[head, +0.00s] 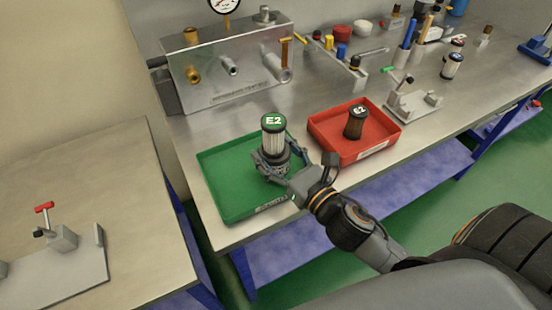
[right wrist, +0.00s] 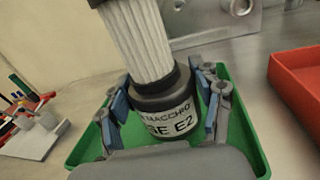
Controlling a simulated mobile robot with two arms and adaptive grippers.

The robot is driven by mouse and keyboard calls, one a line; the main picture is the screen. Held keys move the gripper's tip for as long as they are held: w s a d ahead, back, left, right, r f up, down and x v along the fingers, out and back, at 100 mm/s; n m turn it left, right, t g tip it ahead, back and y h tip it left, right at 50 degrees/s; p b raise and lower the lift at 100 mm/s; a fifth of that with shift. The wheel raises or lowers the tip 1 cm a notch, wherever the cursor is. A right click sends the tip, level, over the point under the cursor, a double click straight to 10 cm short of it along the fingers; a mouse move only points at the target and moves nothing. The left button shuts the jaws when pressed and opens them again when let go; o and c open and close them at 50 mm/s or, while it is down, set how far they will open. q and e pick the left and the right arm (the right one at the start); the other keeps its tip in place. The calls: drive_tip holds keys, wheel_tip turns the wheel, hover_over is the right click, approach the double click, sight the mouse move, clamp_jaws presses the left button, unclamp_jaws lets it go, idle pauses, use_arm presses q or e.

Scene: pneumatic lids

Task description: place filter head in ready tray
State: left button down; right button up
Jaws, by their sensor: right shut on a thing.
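The filter head (head: 272,140) has a white pleated body, a dark base collar and a green top marked E2. It stands roughly upright over the green tray (head: 222,180). My right gripper (head: 271,160) is shut around its dark collar. In the right wrist view the fingers (right wrist: 163,105) flank the labelled collar of the filter head (right wrist: 140,45), with the green tray (right wrist: 243,140) around and behind. I cannot tell whether its base touches the tray floor, because the gripper hides it. My left gripper is out of view.
A red tray (head: 384,126) holding a brown used-looking filter (head: 355,123) stands right of the green tray. A metal manifold block (head: 228,70) with a gauge stands behind. A clamp fixture (head: 413,100) and several tools lie further right. The green tray's left part is bare.

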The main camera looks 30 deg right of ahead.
drive_tip(key=shift+f, duration=1.25)
drive_tip(key=shift+f, duration=0.1)
drive_tip(key=o, duration=1.5)
drive_tip(key=shift+s, duration=0.1)
drive_tip(key=s+b, duration=0.1)
drive_tip(key=s, duration=0.2)
drive_tip(key=s+d+b, duration=0.1)
drive_tip(key=s, duration=0.3)
drive_tip(key=s+d+b, duration=0.1)
drive_tip(key=s, duration=0.2)
drive_tip(key=shift+s+d+b, duration=0.1)
drive_tip(key=shift+s+b, duration=0.15)
drive_tip(key=shift+b, duration=0.05)
drive_tip(key=shift+s+d, duration=0.1)
drive_tip(key=shift+s, duration=0.55)
